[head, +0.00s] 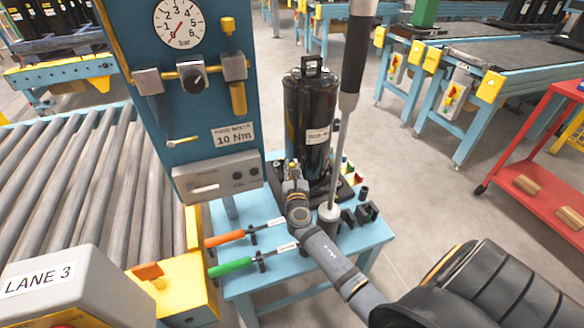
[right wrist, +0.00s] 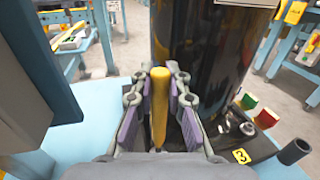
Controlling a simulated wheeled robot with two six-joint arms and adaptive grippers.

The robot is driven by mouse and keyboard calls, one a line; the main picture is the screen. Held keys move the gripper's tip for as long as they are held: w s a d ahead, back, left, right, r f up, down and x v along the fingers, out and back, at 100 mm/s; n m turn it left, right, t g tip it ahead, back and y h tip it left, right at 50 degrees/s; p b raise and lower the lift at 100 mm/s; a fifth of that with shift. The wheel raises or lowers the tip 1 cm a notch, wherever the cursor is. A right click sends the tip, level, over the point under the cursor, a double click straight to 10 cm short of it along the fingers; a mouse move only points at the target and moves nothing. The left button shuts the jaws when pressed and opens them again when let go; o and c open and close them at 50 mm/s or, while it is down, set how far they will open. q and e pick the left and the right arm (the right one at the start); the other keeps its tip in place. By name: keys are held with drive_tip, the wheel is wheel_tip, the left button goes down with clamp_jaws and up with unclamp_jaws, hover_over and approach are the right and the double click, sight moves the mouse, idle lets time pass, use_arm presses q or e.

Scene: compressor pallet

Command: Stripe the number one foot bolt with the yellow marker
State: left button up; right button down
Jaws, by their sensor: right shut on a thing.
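The yellow marker (right wrist: 159,105) stands upright between the fingers of my right gripper (right wrist: 158,110) in the right wrist view. That gripper is shut on it. In the head view my right gripper (head: 294,178) is at the near left side of the black compressor (head: 310,112), low by its base. The compressor stands upright on a dark base plate on the light blue bench (head: 365,238). A foot bolt (right wrist: 247,128) shows beside a yellow number 3 tag (right wrist: 241,156). I cannot make out the number one foot bolt; the near left of the base is hidden by my gripper. My left gripper is not in view.
A blue panel (head: 205,115) with a gauge and a "10 Nm" label stands close left. A slim upright tool (head: 345,130) rises right of my gripper. Orange (head: 224,238) and green (head: 231,266) handled tools lie at the bench's left. A roller conveyor (head: 85,185) is farther left.

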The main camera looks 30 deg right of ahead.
drive_tip(key=shift+f+b, duration=0.35)
drive_tip(key=shift+f, duration=0.15)
idle(0.3)
wheel_tip(320, 180, up, 5)
drive_tip(key=p, duration=0.5)
drive_tip(key=shift+r, duration=0.1)
